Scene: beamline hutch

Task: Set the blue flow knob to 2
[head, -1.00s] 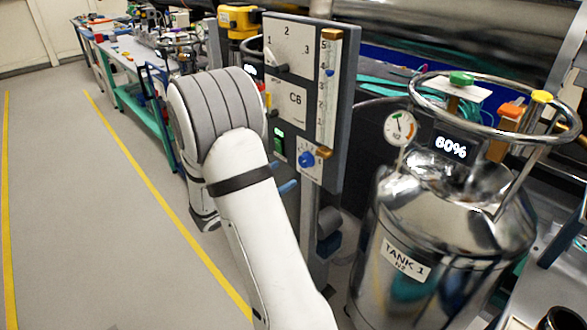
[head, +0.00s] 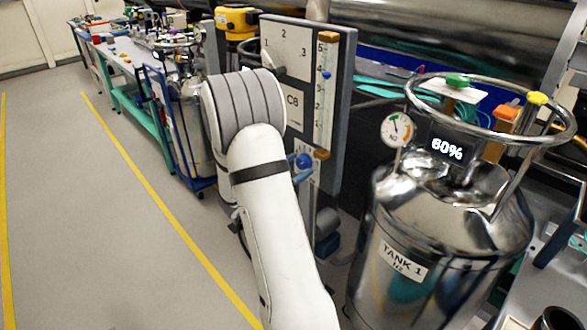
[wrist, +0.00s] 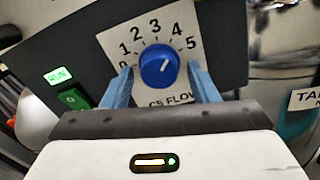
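The blue flow knob (wrist: 159,66) sits on a white plate (wrist: 112,38) marked 0 to 5 and lettered "C5 FLOW". Its short white mark points up and right, roughly toward the 4. In the head view the knob (head: 304,160) shows low on the upright panel, just right of my arm. My gripper (wrist: 160,72) is open, with one blue finger left of the knob and one right of it. A gap shows between each finger and the knob.
The panel (head: 343,125) also carries a 1-2-3 dial (head: 284,50) and a flow tube (head: 325,90). A green switch (wrist: 72,98) is near the left finger. The steel TANK 1 (head: 440,240), reading 60%, stands close on the right. The floor (head: 70,220) at left is clear.

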